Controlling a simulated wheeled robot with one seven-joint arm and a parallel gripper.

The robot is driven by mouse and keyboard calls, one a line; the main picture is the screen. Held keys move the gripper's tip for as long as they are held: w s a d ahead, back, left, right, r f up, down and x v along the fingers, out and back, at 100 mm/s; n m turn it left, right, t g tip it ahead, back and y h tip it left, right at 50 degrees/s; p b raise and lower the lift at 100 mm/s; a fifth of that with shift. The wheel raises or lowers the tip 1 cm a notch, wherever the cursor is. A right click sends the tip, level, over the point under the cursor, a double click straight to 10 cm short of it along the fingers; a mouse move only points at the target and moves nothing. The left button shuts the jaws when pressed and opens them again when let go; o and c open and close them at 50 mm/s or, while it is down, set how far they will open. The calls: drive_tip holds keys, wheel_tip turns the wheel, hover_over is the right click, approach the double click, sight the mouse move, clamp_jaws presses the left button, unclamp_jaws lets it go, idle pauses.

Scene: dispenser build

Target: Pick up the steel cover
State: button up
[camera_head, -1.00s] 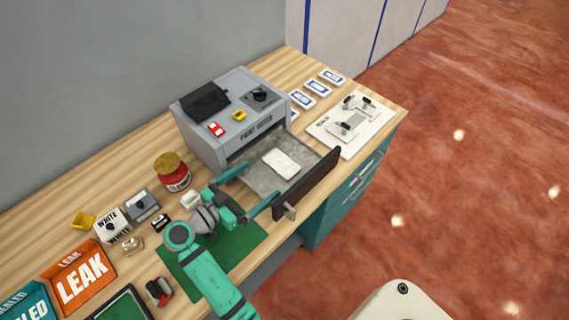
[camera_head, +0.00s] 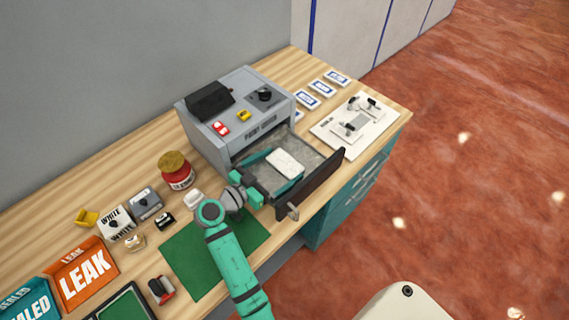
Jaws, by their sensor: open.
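A pale, whitish block-shaped cover (camera_head: 285,163) lies in the open drawer (camera_head: 309,146) of the grey oven-like box. It looks white rather than bare steel, so I cannot be sure it is the steel cover. My gripper (camera_head: 284,166) is open, reaching into the drawer with one teal finger on each side of this piece. I cannot tell whether the fingers touch it. A grey piece with a dark knob (camera_head: 146,203) stands on the bench to the left, beside a white one lettered WHITE (camera_head: 116,224).
The grey box (camera_head: 235,125) stands behind the drawer, whose dark front panel (camera_head: 317,180) rises at the right. A red jar (camera_head: 177,171) is left of the gripper. A white fixture board (camera_head: 355,127) is at right.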

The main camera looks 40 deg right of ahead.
drive_tip(key=shift+a, duration=0.15)
drive_tip(key=c, duration=0.8)
drive_tip(key=shift+s, duration=0.2)
drive_tip(key=shift+c, duration=0.5)
drive_tip(key=shift+r, duration=0.1)
drive_tip(key=shift+r, duration=0.55)
wheel_tip(320, 180, up, 27)
